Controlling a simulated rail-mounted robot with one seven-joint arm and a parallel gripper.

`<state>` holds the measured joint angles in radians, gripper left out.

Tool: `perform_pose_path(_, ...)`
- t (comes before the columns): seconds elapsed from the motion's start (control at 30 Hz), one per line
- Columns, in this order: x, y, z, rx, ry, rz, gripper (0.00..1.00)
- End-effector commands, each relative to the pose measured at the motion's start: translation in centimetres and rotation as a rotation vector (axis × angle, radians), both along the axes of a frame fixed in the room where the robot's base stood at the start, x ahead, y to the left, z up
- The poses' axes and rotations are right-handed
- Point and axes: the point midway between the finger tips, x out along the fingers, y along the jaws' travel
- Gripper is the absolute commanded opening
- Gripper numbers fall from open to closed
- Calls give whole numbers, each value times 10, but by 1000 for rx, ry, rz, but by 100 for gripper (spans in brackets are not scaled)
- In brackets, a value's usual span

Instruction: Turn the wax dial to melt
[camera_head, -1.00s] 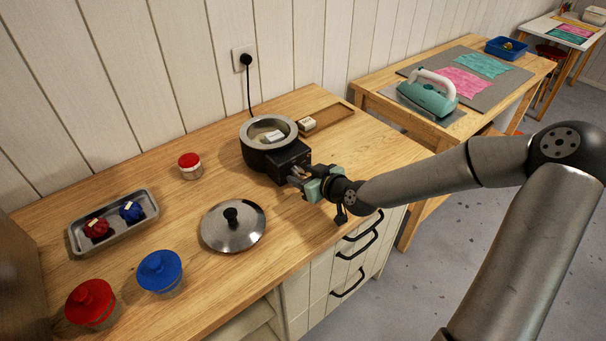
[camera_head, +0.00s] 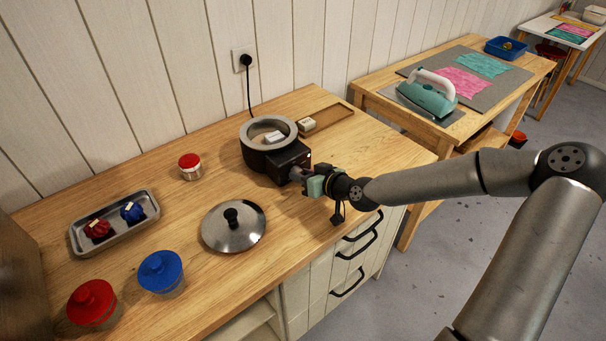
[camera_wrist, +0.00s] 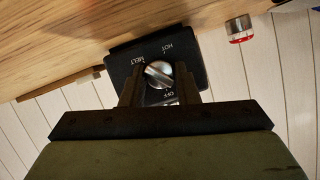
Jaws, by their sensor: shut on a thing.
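The wax pot (camera_head: 256,155) is a dark round pot with a grey rim and a pale block inside. Its black control box (camera_head: 291,158) faces my arm. The wax dial (camera_wrist: 158,73) is a silvery knob on the black panel in the wrist view, with HOT and MELT above it and OFF below. My gripper (camera_head: 299,175) is at the front of the control box, shut on the dial, with one finger on each side in the wrist view (camera_wrist: 158,86). A pale ridge crosses the dial at a slant; I cannot tell which end is the pointer.
A metal lid (camera_head: 234,229) lies on the wooden counter (camera_head: 190,215) left of my gripper. A small red-capped jar (camera_head: 190,167), a metal tray (camera_head: 84,245), a red jar (camera_head: 92,304) and a blue jar (camera_head: 161,272) stand further left. A wooden tray (camera_head: 338,116) is behind the pot.

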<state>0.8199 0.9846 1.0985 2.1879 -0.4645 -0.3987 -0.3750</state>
Motion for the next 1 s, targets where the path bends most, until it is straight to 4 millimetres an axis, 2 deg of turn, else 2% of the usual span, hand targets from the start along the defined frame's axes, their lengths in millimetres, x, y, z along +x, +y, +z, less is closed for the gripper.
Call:
perform_pose_path(0.3, 0, 0, 0, 13, 11, 0, 5)
perform_pose_path(0.33, 0, 0, 0, 13, 11, 0, 36)
perform_pose_path(0.4, 0, 0, 0, 13, 11, 0, 50)
perform_pose_path(0.77, -3, -4, 2, 12, 10, -1, 50)
perform_pose_path(1.0, -29, -35, 17, 13, 10, -6, 50)
